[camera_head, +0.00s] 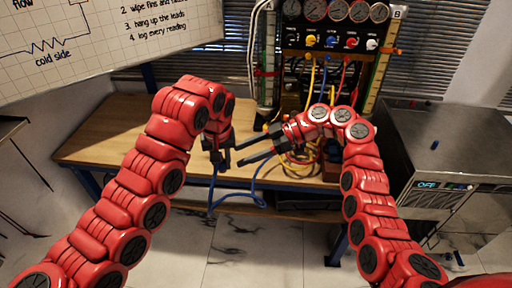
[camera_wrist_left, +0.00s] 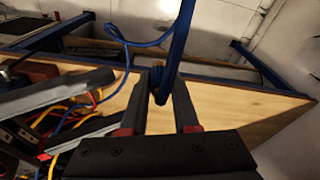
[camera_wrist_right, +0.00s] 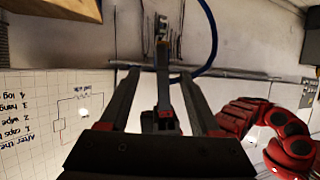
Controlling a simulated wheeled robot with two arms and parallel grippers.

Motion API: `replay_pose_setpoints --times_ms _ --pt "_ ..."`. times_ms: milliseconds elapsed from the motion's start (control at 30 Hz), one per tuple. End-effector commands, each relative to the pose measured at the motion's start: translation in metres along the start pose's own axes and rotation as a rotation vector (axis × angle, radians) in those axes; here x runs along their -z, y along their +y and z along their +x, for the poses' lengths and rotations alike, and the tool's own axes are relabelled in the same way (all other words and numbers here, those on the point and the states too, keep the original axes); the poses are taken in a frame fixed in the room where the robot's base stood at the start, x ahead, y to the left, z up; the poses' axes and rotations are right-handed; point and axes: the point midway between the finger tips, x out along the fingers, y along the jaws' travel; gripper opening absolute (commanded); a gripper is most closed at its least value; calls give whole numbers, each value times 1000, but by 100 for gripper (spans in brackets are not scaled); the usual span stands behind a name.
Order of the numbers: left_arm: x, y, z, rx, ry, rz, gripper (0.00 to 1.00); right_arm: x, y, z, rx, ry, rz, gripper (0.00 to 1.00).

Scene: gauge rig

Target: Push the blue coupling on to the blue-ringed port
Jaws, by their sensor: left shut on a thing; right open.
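My left gripper (camera_head: 222,158) is above the front of the bench. In the left wrist view its fingers (camera_wrist_left: 162,100) are shut on a small dark blue piece (camera_wrist_left: 159,84), apparently the blue coupling; its ends are mostly hidden. A blue hose (camera_head: 211,190) hangs below this gripper, loops and rises toward the rig; it also shows in the left wrist view (camera_wrist_left: 125,45). My right gripper (camera_head: 255,155) is open, pointing left, close to the left gripper. Its fingers (camera_wrist_right: 160,95) stand apart in the right wrist view. The blue-ringed port cannot be made out clearly on the rig.
The gauge rig (camera_head: 335,28) stands at the back with dials, coloured knobs and several hanging leads (camera_head: 312,75). The wooden bench (camera_head: 115,135) is clear at left. A metal unit (camera_head: 440,150) stands at right. A whiteboard (camera_head: 110,40) is at upper left.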

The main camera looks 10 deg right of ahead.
Motion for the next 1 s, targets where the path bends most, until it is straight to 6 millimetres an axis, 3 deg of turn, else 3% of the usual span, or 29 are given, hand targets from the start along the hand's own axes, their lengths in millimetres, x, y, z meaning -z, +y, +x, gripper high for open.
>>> replay_pose_setpoints --times_ms 200,400,833,1000 --pt "0 0 0 0 0 0 0 0 -1 45 2 3 2 64" --pt "0 0 0 0 0 0 0 -1 -1 74 3 1 5 64" --pt "0 0 0 0 0 0 0 0 1 84 -3 0 2 64" --pt "0 0 0 0 0 0 0 0 1 84 -3 0 2 35"
